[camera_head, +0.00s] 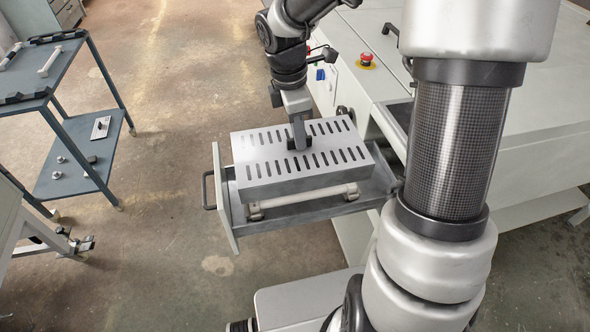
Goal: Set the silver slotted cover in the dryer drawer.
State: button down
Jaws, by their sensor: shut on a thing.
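The silver slotted cover (262,160) is a box-like metal lid with two rows of slots in its top. My gripper (298,143) is above the middle of the cover, shut on a dark grip on its top. The dryer drawer (228,208) is pulled out to the left from the pale machine. The cover is over the drawer, roughly level and lined up with it. I cannot tell whether it touches the drawer floor. A white bar (300,200) with end fittings lies along the drawer's front side, beside the cover.
The pale machine (550,90) stands at right, with a red emergency button (366,59) on top. A blue-grey trolley (70,105) with bars and small parts stands at left. Bare floor (165,120) lies between trolley and drawer. My own arm hides part of the machine.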

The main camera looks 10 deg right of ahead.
jog(key=f, duration=0.4)
jog(key=shift+s+f, duration=0.2)
jog(key=shift+f, duration=0.2)
jog(key=shift+f+b, duration=0.55)
jog(key=shift+f, duration=1.75)
jog(key=shift+f, duration=0.1)
jog(key=shift+w+f, duration=0.1)
jog(key=shift+f, duration=0.15)
jog(key=c, duration=1.8)
grip_release()
jog(key=shift+c, duration=0.2)
jog(key=r, duration=0.4)
jog(key=a+r+p, duration=0.1)
jog(key=r, duration=0.7)
jog(key=shift+a+r, duration=0.25)
jog(key=shift+r, duration=0.05)
